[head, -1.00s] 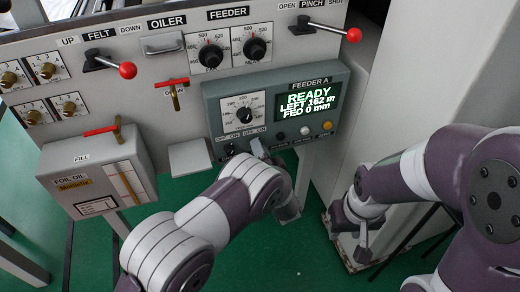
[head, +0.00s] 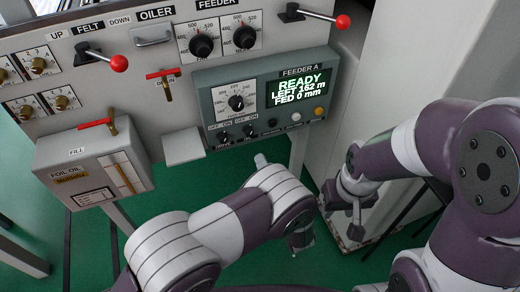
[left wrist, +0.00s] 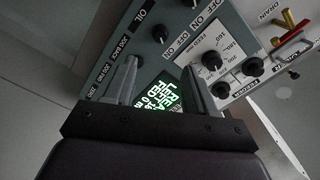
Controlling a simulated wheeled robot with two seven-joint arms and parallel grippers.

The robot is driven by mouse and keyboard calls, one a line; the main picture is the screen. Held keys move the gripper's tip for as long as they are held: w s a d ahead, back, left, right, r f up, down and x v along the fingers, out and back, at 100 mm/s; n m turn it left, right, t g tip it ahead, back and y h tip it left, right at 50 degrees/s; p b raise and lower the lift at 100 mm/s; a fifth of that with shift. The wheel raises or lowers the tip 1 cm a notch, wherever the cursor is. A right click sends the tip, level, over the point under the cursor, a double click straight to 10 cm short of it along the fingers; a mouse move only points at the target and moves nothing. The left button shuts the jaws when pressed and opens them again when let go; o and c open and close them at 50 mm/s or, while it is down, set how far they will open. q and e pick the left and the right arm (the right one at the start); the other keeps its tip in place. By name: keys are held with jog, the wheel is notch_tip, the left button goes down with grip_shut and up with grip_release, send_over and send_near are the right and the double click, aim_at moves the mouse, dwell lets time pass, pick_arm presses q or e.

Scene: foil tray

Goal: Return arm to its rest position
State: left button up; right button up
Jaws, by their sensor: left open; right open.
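My left arm reaches in from the bottom left, its wrist below the feeder box. A pale tip of my left gripper (head: 262,161) shows beyond the wrist, below the box's lower edge; the rest is largely hidden. In the left wrist view, the two fingers of my left gripper (left wrist: 160,82) stand apart, with nothing seen held between them. The feeder box (head: 205,101) shows a lit screen (head: 298,88) reading READY, LEFT 162 m, FED 0 mm. That screen (left wrist: 162,99) shows between the fingers. My right gripper (head: 347,203) hangs open at the right, near the pale machine's base.
The oil box (head: 65,152) with a red-handled fill valve (head: 103,123) and a small shelf (head: 184,147) stick out at the left. Red-knobbed felt (head: 119,62) and pinch (head: 343,22) levers project above. The pale machine side (head: 390,65) stands right. Green floor (head: 180,195) lies below.

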pick_arm(q)
jog(key=shift+s+d, duration=0.1)
jog(key=shift+s, duration=0.3)
